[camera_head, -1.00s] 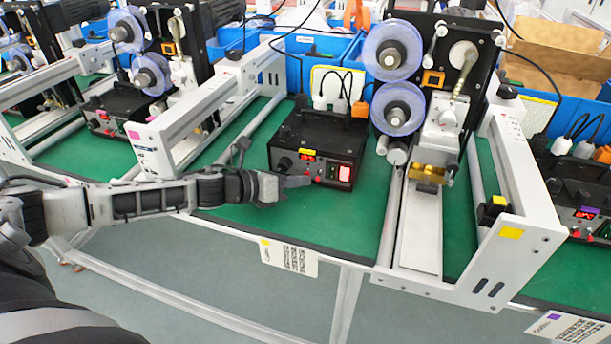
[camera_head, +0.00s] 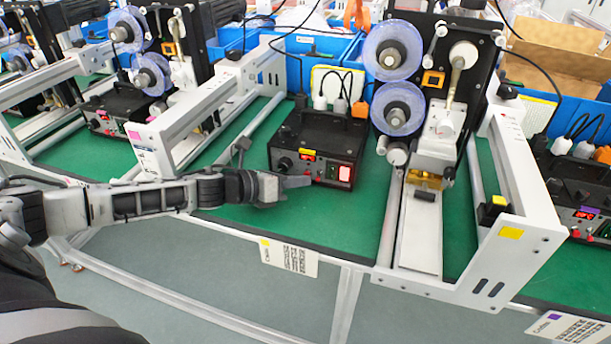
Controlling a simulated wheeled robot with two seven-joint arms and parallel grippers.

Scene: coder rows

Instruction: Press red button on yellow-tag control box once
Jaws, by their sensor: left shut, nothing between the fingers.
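The black control box (camera_head: 322,140) with a yellow tag (camera_head: 309,151) stands on the green bench mat in the middle of the head view. Its front has a red lit display (camera_head: 308,158), a black knob (camera_head: 284,164) and a larger lit red switch (camera_head: 344,174) at right. My left gripper (camera_head: 304,181) comes in from the left, shut and empty. Its fingertips are at the lower front of the box, by the small red button (camera_head: 319,179). Whether they touch the button cannot be told. My right gripper is not in view.
A machine with purple-blue spools (camera_head: 398,108) and a white frame (camera_head: 518,215) stands right of the box. Another white frame (camera_head: 185,130) is at left. Similar control boxes stand at far left (camera_head: 120,110) and far right (camera_head: 580,185). Green mat (camera_head: 340,218) is clear in front.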

